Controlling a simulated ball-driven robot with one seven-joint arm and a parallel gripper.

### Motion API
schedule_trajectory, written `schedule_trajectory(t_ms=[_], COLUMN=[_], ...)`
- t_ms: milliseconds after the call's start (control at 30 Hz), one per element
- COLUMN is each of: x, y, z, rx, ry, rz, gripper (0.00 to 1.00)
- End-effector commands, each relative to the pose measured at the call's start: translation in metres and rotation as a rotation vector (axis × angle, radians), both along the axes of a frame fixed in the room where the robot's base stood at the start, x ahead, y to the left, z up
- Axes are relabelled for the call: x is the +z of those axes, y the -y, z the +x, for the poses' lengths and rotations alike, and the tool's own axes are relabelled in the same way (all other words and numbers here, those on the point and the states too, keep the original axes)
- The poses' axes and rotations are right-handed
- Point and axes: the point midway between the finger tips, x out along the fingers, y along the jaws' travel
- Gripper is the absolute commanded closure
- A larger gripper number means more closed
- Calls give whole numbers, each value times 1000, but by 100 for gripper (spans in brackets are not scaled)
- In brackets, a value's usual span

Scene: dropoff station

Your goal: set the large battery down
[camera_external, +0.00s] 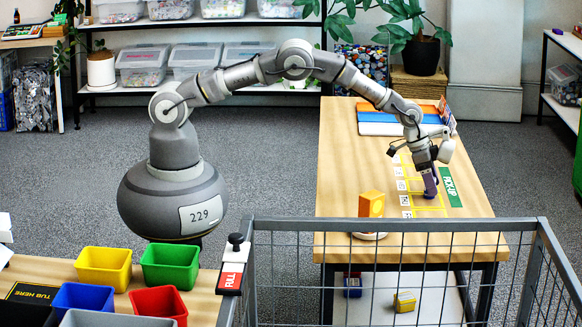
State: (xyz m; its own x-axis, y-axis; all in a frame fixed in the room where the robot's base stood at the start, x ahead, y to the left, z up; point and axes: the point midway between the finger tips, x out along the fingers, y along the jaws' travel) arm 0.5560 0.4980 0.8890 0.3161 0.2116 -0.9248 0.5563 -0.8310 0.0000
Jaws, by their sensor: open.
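My gripper (430,180) points down over the right table, at the marked pick-up area (408,186) with its yellow outlined slots. Its fingers are open. A small dark purple-blue upright thing (431,190), which looks like the large battery, is at the fingertips, close to the tabletop. The fingers partly hide it, and I cannot tell whether its bottom touches the table. The green pick-up label (449,187) lies just right of the gripper.
An orange box (371,204) stands near the table's front left, by a white round piece (369,236). Blue and orange flat trays (385,127) lie at the back. A wire fence (390,226) runs in front. Coloured bins (104,266) stand at lower left.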

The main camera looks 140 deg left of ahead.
Motion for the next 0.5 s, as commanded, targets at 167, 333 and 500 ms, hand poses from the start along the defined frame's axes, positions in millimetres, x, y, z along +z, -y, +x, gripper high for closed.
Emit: schedule_trajectory(t_ms=[167, 333, 500], x=[42, 77, 98], y=[8, 16, 22], z=[-13, -25, -33], rx=[1, 1, 0], ry=[2, 1, 1], rz=[2, 2, 1], gripper=[36, 36, 36])
